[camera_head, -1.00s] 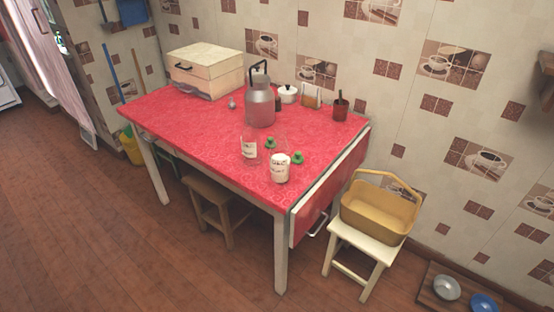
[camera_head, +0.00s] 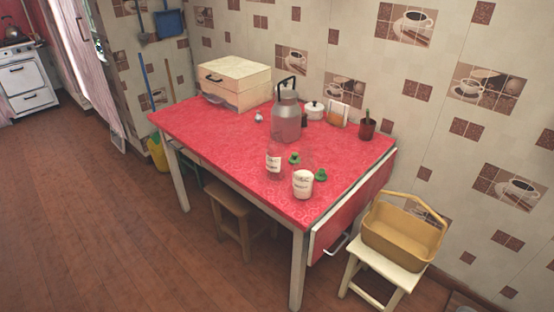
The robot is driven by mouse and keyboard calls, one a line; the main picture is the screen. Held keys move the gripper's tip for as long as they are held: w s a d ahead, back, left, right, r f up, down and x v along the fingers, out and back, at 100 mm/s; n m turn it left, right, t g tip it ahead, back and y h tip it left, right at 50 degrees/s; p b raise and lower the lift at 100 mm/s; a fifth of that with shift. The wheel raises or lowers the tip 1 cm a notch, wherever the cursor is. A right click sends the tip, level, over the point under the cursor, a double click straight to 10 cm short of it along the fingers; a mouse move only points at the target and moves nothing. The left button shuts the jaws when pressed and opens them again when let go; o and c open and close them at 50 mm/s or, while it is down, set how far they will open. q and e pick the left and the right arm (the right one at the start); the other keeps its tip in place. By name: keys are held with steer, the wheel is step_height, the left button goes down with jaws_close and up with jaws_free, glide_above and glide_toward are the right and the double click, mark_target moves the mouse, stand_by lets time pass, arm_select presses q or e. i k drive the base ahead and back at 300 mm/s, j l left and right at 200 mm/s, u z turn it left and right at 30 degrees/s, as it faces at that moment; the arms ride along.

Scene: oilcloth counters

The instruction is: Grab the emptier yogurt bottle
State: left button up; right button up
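Two yogurt bottles stand near the front right corner of the red-covered table (camera_head: 225,150) in the head view. The left bottle (camera_head: 273,163) is clear glass with a pale label, and its upper part looks see-through and empty. The right bottle (camera_head: 303,184) looks white and filled up to near its top. A green cap (camera_head: 294,158) lies behind the left bottle, and another green cap (camera_head: 320,175) lies to the right of the white bottle. Neither of my grippers is in view.
A large grey can (camera_head: 286,118) stands behind the bottles. A cream box (camera_head: 235,82), a white pot (camera_head: 314,110) and a brown cup (camera_head: 367,127) stand along the back. A stool (camera_head: 232,205) is under the table; a yellow basket (camera_head: 402,235) sits on a white stool at right. Floor at left is clear.

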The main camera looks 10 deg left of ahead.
mark_target(275, 152)
steer(key=i+l+u, duration=0.6)
steer(key=u, duration=0.15)
